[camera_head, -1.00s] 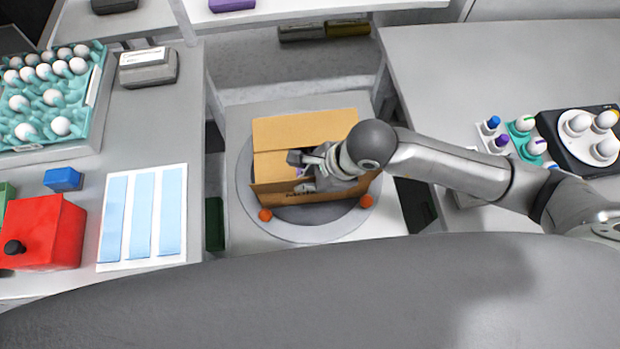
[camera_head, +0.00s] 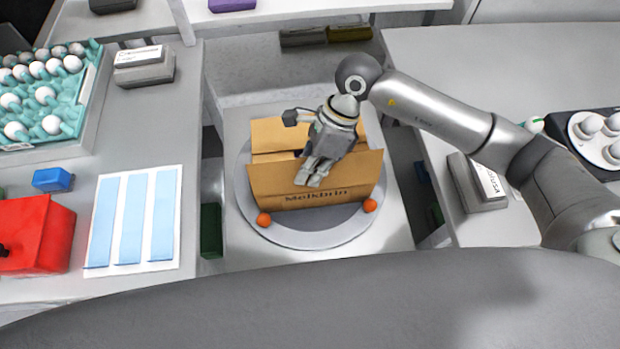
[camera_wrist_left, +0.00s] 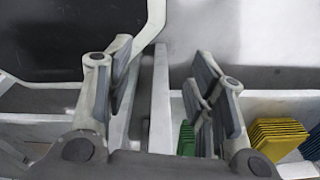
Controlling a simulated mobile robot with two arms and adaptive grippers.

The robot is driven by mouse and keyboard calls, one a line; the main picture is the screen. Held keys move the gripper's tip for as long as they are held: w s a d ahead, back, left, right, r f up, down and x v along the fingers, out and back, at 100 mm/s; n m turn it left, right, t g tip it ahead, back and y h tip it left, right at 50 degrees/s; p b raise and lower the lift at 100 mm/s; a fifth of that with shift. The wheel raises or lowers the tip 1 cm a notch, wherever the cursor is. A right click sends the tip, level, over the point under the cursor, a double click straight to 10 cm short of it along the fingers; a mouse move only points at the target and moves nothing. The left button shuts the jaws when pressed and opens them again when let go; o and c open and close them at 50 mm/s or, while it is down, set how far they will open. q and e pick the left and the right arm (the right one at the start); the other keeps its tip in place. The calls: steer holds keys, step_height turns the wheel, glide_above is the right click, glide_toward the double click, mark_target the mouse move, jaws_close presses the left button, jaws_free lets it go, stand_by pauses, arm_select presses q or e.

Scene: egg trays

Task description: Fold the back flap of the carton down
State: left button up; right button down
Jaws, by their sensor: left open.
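The open brown carton (camera_head: 262,187) sits on a round grey turntable, its printed front side towards me. Its back flap (camera_head: 272,133) stands up at the rear, and its right part is hidden behind my right gripper. My right gripper (camera_head: 311,180) is above the carton, its fingers pointing down in front of the back flap. The fingers look close together, but I cannot make out the gap between them or any contact with the cardboard. My left gripper (camera_wrist_left: 160,95) shows only in the left wrist view, open and empty, away from the carton.
Two orange balls (camera_head: 264,219) (camera_head: 370,205) sit at the front of the turntable (camera_head: 300,238). An egg tray (camera_head: 85,118), a red box (camera_head: 40,232) and blue strips stand left. A grey label block (camera_head: 475,185) stands right. Bins with green and yellow stacks (camera_wrist_left: 277,137) show in the wrist view.

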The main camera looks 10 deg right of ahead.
steer(key=shift+w+f+g+b, duration=0.15)
steer(key=shift+w+g+b, duration=0.3)
steer(key=shift+g+b, duration=0.35)
